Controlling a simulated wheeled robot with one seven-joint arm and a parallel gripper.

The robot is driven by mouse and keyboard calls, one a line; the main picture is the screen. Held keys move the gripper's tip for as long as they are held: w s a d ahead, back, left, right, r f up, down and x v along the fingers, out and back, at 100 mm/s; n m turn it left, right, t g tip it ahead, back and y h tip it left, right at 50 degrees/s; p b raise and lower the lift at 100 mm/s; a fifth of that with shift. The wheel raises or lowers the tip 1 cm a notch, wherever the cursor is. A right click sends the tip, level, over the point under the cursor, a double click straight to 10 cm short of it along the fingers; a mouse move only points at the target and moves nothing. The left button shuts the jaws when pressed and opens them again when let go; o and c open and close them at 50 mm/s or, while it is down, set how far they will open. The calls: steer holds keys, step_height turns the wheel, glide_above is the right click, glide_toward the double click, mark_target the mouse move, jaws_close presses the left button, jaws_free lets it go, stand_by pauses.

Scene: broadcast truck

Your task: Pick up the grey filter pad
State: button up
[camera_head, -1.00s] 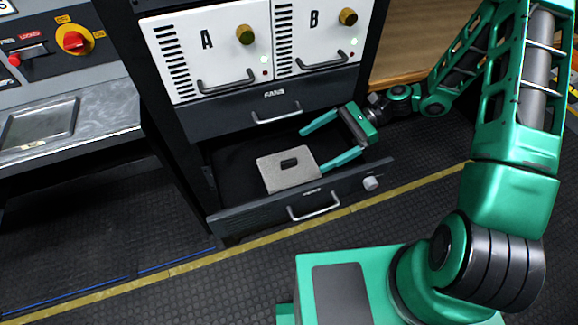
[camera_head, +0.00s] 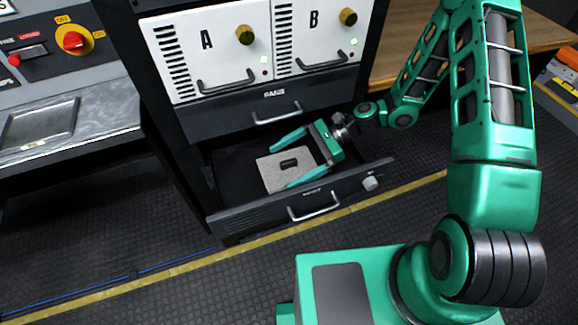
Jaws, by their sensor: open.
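The grey filter pad (camera_head: 270,174) lies in the open drawer (camera_head: 228,161) below the fan panel. It is a flat, light grey square with a dark slot in its middle. My gripper (camera_head: 281,164) is open, coming from the right with its green fingers pointing left. One finger is on the far side of the pad and the other is over its near right part, so the pad shows between them. Part of the pad's right side is hidden by the gripper. I cannot tell how high the fingers are above it.
The drawer front (camera_head: 300,201) with its handle and knob stands near the gripper's lower finger. Above are a closed FANS drawer (camera_head: 258,112) and white panels A (camera_head: 207,50) and B (camera_head: 315,30). A grey bench (camera_head: 70,125) is at left. The dark floor in front is clear.

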steer(key=shift+c, duration=0.6)
steer(key=c, duration=0.6)
steer(key=shift+c, duration=0.2)
steer(key=shift+r, duration=0.15)
